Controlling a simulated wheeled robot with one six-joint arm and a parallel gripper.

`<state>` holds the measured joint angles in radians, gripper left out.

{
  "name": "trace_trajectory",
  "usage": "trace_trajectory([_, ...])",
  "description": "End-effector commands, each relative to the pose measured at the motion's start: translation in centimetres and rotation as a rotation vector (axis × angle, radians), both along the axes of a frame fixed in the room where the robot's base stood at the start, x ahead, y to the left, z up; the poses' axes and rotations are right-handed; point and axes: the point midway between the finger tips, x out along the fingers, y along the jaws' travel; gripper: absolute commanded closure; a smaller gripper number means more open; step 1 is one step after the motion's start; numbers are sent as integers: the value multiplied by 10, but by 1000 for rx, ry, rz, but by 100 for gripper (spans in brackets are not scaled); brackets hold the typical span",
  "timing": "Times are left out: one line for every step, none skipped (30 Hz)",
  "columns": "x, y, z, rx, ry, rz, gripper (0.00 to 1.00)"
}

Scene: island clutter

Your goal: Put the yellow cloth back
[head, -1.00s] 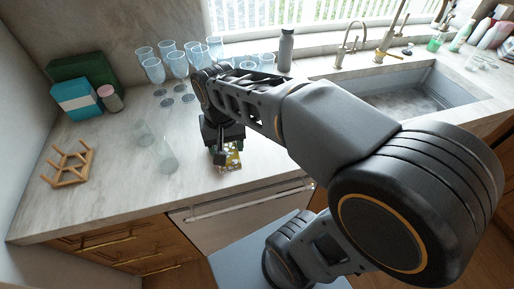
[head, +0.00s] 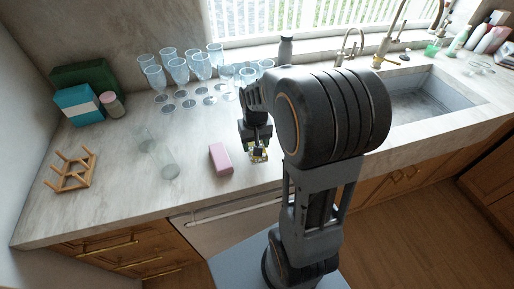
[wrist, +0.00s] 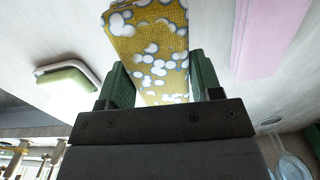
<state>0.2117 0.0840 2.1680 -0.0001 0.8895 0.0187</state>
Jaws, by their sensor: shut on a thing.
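The yellow cloth (wrist: 150,45) has white and grey spots and shows between the two green-padded fingers in the wrist view. My gripper (wrist: 162,82) is shut on it. In the head view my gripper (head: 258,148) points down near the counter's front edge, with a small part of the cloth (head: 260,156) below it. I cannot tell whether the cloth touches the counter. A pink block (head: 221,159) lies on the counter just left of my gripper, apart from it; it also shows in the wrist view (wrist: 268,35).
Several stemmed glasses (head: 178,70) stand at the back. Two clear tumblers (head: 168,165) and a wooden rack (head: 72,170) are at the left. A grey bottle (head: 285,52) stands by the window. The sink (head: 432,92) is at the right. A green-and-white item (wrist: 68,82) shows in the wrist view.

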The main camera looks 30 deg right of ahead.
Motion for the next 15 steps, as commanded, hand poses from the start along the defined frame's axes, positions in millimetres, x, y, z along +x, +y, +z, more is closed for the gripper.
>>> trace_trajectory([1,-2,-3,0,2,-2,60])
trace_trajectory([2,-4,-6,0,2,-3,60])
trace_trajectory([3,-7,-10,1,3,-4,60])
trace_trajectory([4,-10,-13,1,5,-4,60])
trace_trajectory([5,-11,-17,1,4,-2,60])
trace_trajectory([5,-10,-23,1,5,-1,60])
trace_trajectory([5,-10,-26,1,4,0,60])
trace_trajectory([5,-10,-30,1,4,0,60])
trace_trajectory([5,-10,-33,1,3,0,60])
trace_trajectory([5,-10,-36,0,2,0,60])
trace_trajectory([5,-10,-37,1,3,-1,60])
trace_trajectory([5,-9,-39,0,2,-1,60])
trace_trajectory([5,-10,-39,0,1,-1,60])
trace_trajectory([5,-10,-40,0,1,-1,60])
trace_trajectory([5,-10,-40,0,0,-1,60])
